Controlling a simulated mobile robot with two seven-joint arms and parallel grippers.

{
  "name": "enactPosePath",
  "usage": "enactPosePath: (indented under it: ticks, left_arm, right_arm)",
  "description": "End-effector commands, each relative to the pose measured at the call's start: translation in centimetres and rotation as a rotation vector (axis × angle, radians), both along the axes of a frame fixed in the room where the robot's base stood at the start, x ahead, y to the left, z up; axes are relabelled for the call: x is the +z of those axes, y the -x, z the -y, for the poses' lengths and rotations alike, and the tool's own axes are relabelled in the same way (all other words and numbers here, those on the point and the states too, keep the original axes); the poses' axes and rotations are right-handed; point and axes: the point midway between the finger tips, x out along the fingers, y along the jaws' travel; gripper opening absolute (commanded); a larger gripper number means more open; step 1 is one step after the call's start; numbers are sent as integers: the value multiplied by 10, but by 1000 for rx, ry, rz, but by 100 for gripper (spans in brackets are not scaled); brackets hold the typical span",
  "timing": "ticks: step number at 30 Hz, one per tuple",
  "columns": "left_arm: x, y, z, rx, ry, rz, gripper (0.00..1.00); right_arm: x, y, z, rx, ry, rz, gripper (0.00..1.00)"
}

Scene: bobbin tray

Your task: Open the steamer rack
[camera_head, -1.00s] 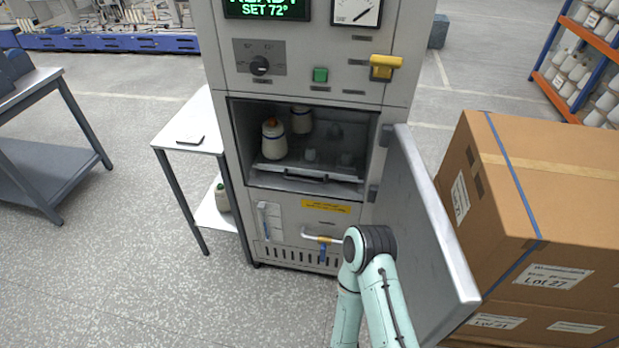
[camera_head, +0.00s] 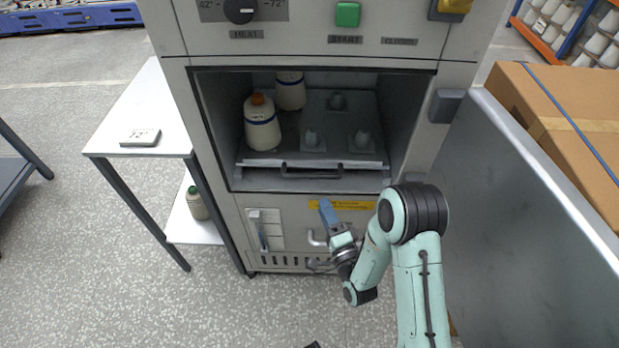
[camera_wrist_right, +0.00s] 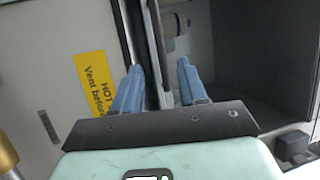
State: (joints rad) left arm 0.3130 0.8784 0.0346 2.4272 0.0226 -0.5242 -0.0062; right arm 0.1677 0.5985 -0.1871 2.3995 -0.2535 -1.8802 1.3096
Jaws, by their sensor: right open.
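The steamer rack (camera_head: 265,163) sits inside the open chamber, with a dark handle (camera_head: 312,173) along its front edge. Two cream bobbins, one with an orange top (camera_head: 261,128) and one behind it (camera_head: 290,92), stand at its left. Several empty pegs (camera_head: 362,140) show on the rest of it. My right gripper (camera_head: 328,212) is open and empty, just below the rack front. In the right wrist view its blue fingers (camera_wrist_right: 160,82) appear either side of the rack's front edge (camera_wrist_right: 157,45); contact cannot be told. My left gripper is not recognisable.
The chamber door (camera_head: 530,190) stands wide open at the right, close to my right arm. A white side table (camera_head: 125,120) stands left of the steamer (camera_head: 425,55). Boxes (camera_head: 560,120) stand behind the door. Floor at the lower left is clear.

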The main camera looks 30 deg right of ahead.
Motion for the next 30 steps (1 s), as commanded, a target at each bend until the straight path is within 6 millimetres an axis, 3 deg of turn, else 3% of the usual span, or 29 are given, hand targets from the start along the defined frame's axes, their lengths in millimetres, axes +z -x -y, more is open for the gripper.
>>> enactPosePath:
  ticks: [9, 15, 21, 30]
  left_arm:
    - [2, 2, 1, -3, 2, -6, 0]
    - [0, 1, 1, -2, 1, -3, 0]
    - [0, 0, 0, 0, 0, 0, 0]
    - [0, 0, 0, 0, 0, 1, 0]
  right_arm:
    - [14, -65, 10, -1, 2, 4, 42]
    - [17, -98, 15, -1, 2, -1, 42]
    - [20, -112, 17, -2, 1, -3, 42]
    - [20, -114, 17, -2, 1, -4, 42]
